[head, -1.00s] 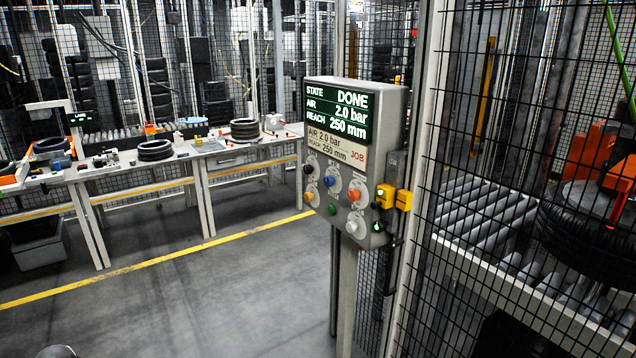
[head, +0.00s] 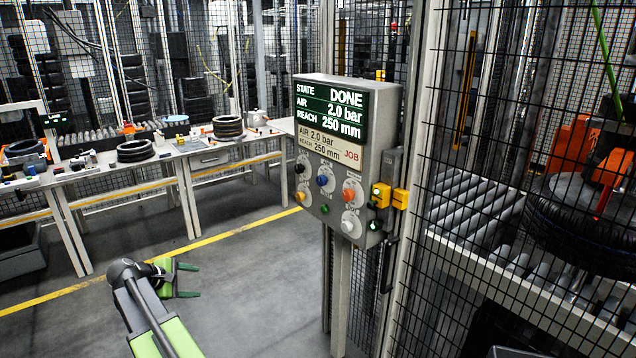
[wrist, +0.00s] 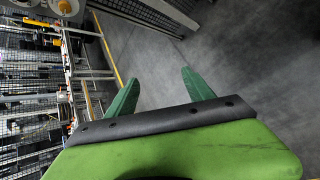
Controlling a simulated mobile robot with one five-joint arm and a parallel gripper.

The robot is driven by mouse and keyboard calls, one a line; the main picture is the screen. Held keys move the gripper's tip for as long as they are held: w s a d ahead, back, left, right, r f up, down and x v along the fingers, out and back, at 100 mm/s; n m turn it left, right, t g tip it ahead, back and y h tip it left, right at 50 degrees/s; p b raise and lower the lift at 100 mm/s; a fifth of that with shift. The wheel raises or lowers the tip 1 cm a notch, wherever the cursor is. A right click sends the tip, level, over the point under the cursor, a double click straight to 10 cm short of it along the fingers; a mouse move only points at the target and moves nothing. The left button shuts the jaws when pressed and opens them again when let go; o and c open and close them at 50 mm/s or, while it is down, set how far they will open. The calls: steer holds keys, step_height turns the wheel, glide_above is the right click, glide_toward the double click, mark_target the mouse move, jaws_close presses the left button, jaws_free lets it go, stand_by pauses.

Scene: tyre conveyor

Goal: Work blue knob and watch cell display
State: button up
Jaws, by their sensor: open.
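The blue knob (head: 322,180) is on the front of a grey control box on a post, between a black knob and an orange knob. The cell display (head: 331,113) at the top of the box reads STATE DONE, AIR 2.0 bar, REACH 250 mm. A job plate (head: 330,147) below it reads AIR 2.0 bar, REACH 250 mm. My gripper (head: 188,280) is open and empty, low and to the left of the box, well apart from the knob. Its two green fingers (wrist: 161,95) are spread over bare floor in the wrist view.
A mesh fence (head: 520,150) stands right of the box, with a roller conveyor and a tyre (head: 580,235) behind it. Yellow switches (head: 381,195) stick out from the box's right side. A workbench (head: 75,178) with tyres is at the left. The floor (head: 255,285) between is clear.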

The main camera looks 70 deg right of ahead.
steer(key=s+d+r+n+g+h, duration=0.15)
steer(key=s+d+r, duration=0.3)
steer(key=d, duration=0.55)
steer(key=s+d+r+n+g+h, duration=0.1)
steer(key=s+d+r+g+h, duration=0.3)
steer(key=d, duration=0.6)
steer(key=n+g, duration=0.1)
steer(key=n, duration=0.3)
glide_toward(319, 182)
steer(key=shift+m+h, duration=0.35)
steer(key=x, duration=0.4)
steer(key=p+x, duration=0.1)
steer(key=x, duration=0.4)
steer(key=shift+s+d+f, duration=0.1)
steer(key=shift+s+f, duration=0.05)
steer(key=shift+f, duration=0.05)
